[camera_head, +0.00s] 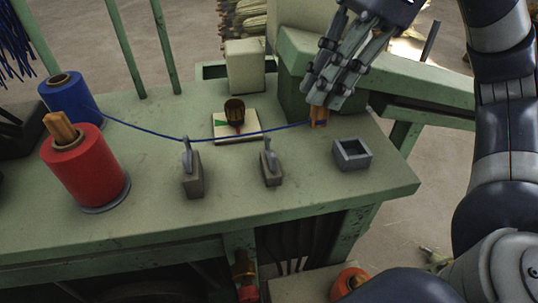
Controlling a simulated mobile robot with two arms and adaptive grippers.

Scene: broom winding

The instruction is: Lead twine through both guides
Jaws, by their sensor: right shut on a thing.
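A blue spool (72,95) stands upright at the left of the green bench. Dark blue twine (225,138) runs from it to the right and sags. Two grey guides stand on the bench: the left guide (192,175) and the right guide (271,163). The twine crosses the upper end of the left guide, and I cannot tell if it is seated there. It passes just above or behind the tip of the right guide. My right gripper (322,103) is shut on a wooden peg (318,117) at the twine's end. My left gripper is not in view.
A red spool (84,165) with a wooden block on top stands front left. A hollow square grey holder (352,154) sits right of the guides. Behind are a small board (222,131) with a dark brown cup (235,112) and a pale block (244,66). The bench front is clear.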

